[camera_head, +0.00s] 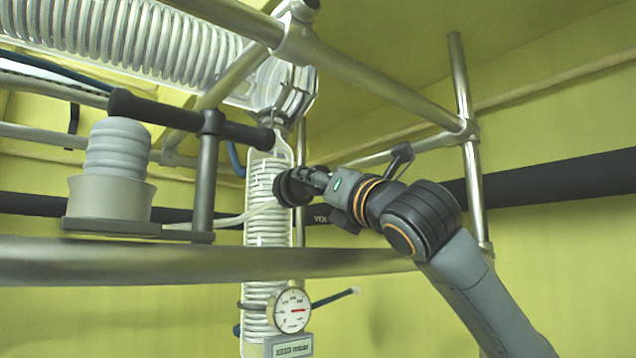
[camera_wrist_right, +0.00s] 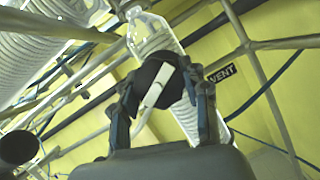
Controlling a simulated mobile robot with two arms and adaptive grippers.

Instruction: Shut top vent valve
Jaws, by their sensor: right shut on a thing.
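The vent valve's black round part (camera_wrist_right: 172,76) sits between the fingers of my right gripper (camera_wrist_right: 163,95) in the wrist view, with a pale strip across its front. In the head view my right gripper (camera_head: 305,184) reaches in from the right and is shut on this dark part, in front of the coiled glass column (camera_head: 267,222). The fingers hide much of the valve, and I cannot tell its turn position. A black VENT label (camera_wrist_right: 222,73) is on the back, to the right of the valve. My left gripper is not in view.
Metal frame pipes (camera_head: 375,80) cross above and behind my right arm. A large horizontal rail (camera_head: 150,265) runs below it. A dial gauge (camera_head: 292,310) hangs lower on the column. A black bar (camera_head: 185,118) and a grey ribbed vessel (camera_head: 117,150) stand at left.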

